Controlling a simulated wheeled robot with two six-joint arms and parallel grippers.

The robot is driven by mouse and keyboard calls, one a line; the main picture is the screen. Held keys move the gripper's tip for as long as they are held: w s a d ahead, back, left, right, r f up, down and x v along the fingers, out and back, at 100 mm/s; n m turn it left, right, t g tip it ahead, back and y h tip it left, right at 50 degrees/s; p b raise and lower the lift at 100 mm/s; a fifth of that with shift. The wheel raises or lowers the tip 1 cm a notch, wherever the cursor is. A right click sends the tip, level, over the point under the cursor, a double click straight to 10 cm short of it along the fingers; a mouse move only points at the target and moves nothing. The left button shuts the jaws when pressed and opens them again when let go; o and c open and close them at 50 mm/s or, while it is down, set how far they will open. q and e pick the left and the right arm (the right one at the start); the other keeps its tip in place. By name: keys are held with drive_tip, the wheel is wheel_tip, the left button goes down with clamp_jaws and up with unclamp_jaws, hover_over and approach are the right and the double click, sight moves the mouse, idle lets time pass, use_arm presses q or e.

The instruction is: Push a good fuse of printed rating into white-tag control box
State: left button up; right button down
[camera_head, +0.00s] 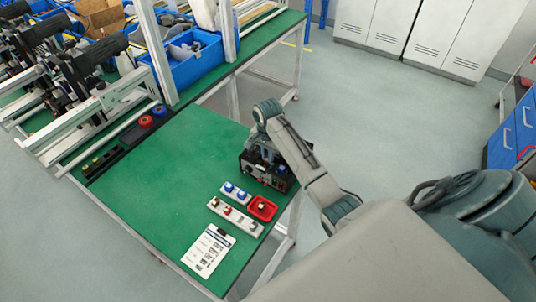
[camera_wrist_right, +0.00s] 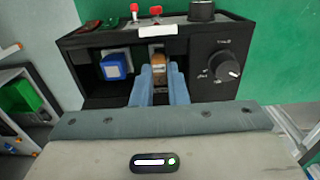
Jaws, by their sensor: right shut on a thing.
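The black control box (camera_head: 282,184) stands near the right edge of the green bench in the head view. In the right wrist view the control box (camera_wrist_right: 95,100) has a white tag (camera_wrist_right: 157,30) on its top front edge. My right gripper (camera_wrist_right: 164,75) is shut on a small brown-orange fuse (camera_wrist_right: 158,58) at the middle opening in the box's front. I cannot tell how deep the fuse sits. My left gripper is not in view.
A blue block (camera_wrist_right: 116,66) sits in the box's left opening; a black knob (camera_wrist_right: 222,66) is at right. Fuse strips with blue (camera_head: 236,194) and red (camera_head: 226,210) parts, a red tray (camera_head: 272,212) and a printed sheet (camera_head: 208,251) lie nearby. The bench middle is clear.

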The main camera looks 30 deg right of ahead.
drive_tip(key=shift+f, duration=0.7)
idle(0.8)
drive_tip(key=c, duration=1.3)
unclamp_jaws()
drive_tip(key=shift+c, duration=0.2)
